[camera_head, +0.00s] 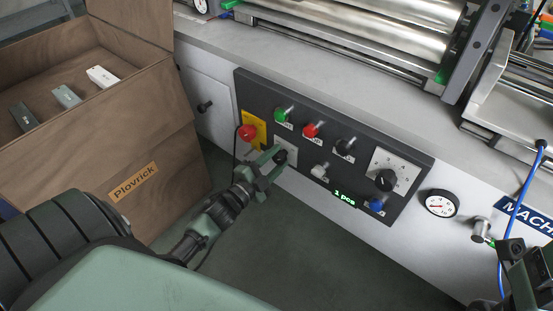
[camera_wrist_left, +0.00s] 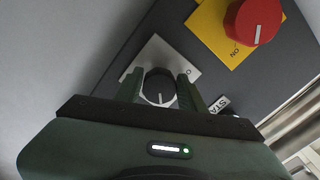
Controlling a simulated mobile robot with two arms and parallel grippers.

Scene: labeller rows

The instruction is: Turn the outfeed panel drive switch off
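The dark control panel (camera_head: 310,125) is on the front of the white machine body. A black rotary switch on a light plate sits at its lower left; the switch (camera_wrist_left: 160,88) and its plate (camera_wrist_left: 160,57) show best in the left wrist view. The switch's white pointer line faces the bottom of that view, and an "O" mark is at the plate's right. My left gripper (camera_head: 272,165) is at this switch, one finger on each side in the wrist view (camera_wrist_left: 160,92). Whether the fingers press on it is unclear. My right gripper (camera_head: 515,250) is at the far right, its fingers unclear.
A red switch on a yellow plate (camera_head: 254,128) is just above. Green (camera_head: 283,114), red (camera_head: 311,129) and black (camera_head: 345,146) controls, a dial (camera_head: 386,180) and a blue button (camera_head: 376,205) lie to the right. A wooden crate (camera_head: 165,185) stands left.

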